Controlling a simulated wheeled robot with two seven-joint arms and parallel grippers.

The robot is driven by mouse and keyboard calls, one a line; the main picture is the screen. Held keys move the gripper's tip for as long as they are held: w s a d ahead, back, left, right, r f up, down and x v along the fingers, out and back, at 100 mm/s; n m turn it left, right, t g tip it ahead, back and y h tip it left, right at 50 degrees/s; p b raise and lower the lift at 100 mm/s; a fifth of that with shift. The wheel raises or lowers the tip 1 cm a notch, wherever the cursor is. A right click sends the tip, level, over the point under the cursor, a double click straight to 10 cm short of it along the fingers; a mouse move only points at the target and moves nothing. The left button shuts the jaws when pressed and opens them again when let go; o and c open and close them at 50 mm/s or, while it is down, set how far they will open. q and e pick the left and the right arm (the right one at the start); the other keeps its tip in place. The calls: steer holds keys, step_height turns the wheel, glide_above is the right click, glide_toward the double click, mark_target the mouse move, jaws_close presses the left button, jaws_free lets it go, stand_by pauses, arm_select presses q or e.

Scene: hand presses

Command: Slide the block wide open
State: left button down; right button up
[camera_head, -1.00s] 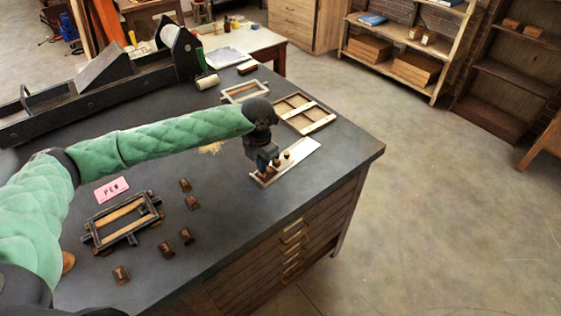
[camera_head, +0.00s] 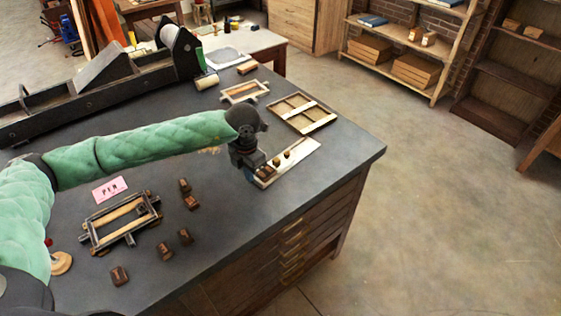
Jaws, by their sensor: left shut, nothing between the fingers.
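A pale flat board (camera_head: 302,152) lies near the right edge of the dark table. A small brown block (camera_head: 264,171) sits at its left end, beside two small brass knobs (camera_head: 281,157). My left gripper (camera_head: 251,179) points down at the board's left end, just left of the block. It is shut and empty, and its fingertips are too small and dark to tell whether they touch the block. The gripper hides part of the board's left end. My right gripper is not in view.
A framed wooden rack (camera_head: 120,220), a pink card (camera_head: 109,190) and several small brown blocks (camera_head: 185,236) lie at the left. A divided wooden frame (camera_head: 303,113) lies behind the board. A long black press (camera_head: 100,88) stands at the back. The table is clear in front of the board.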

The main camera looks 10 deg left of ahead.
arm_select(q)
steer(key=shift+s+a+b, duration=0.25)
steer(key=shift+s+a, duration=0.15)
steer(key=shift+s, duration=0.3)
steer(key=shift+s+a+b, duration=0.2)
steer(key=shift+s+a, duration=0.2)
steer(key=shift+s, duration=0.25)
steer(key=c, duration=1.2)
jaws_free()
steer(key=shift+c, duration=0.2)
steer(key=shift+r, duration=0.15)
step_height(320, 180, up, 7)
steer(key=p, duration=0.1)
